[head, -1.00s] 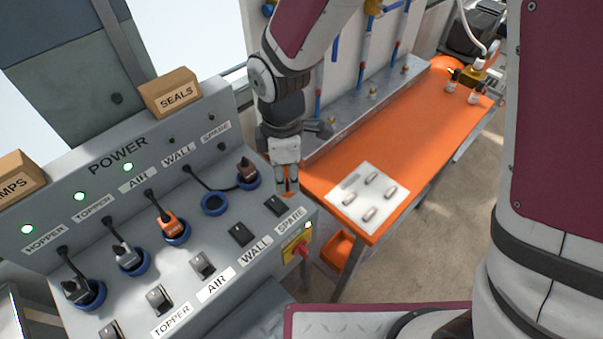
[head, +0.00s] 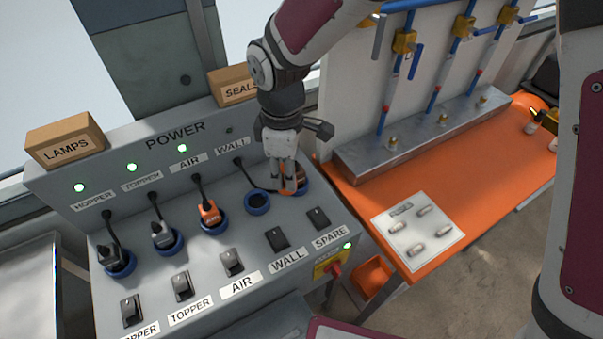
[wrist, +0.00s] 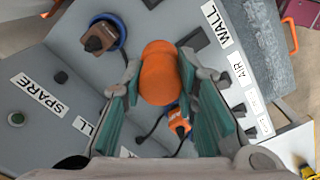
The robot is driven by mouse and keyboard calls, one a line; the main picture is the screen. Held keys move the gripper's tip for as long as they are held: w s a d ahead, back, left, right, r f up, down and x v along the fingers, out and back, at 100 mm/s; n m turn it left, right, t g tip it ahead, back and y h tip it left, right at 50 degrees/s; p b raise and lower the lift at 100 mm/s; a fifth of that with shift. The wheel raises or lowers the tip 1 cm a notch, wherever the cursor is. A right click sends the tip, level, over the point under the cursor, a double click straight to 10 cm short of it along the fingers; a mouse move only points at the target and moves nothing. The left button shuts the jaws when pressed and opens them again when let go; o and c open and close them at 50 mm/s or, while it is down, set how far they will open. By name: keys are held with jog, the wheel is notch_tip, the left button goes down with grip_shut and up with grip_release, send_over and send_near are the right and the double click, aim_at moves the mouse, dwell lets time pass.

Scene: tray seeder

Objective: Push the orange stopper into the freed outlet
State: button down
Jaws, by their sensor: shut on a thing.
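My gripper (head: 287,184) points down over the power panel. It is shut on the orange stopper (wrist: 160,72), a rounded plug between the teal finger pads in the wrist view. In the head view the stopper (head: 287,191) shows only partly at the fingertips. The empty WALL outlet (head: 257,203), a dark socket with a blue ring, is just left of the stopper in the head view. I cannot make it out in the wrist view, where the stopper and fingers block part of the panel. The stopper appears above the panel; its exact height is unclear.
A brown plug (wrist: 100,38) sits in the SPARE outlet close to my gripper, partly hidden in the head view. An orange plug (head: 210,212) fills the AIR outlet to the left. Black cables cross the panel. Switches (head: 277,237) line its front. An orange table (head: 365,190) stands right.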

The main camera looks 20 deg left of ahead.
jog(key=w+a+b, duration=0.1)
jog(key=a+b, duration=0.1)
jog(key=a, duration=0.7)
jog(key=shift+w+b, duration=0.2)
jog(key=shift+b, duration=0.15)
jog(key=shift+f, duration=0.1)
jog(key=shift+f+b, duration=2.45)
jog(key=shift+f, duration=3)
jog(key=shift+f+b, duration=0.35)
jog(key=shift+f, duration=0.25)
jog(key=c, duration=1.2)
grip_release()
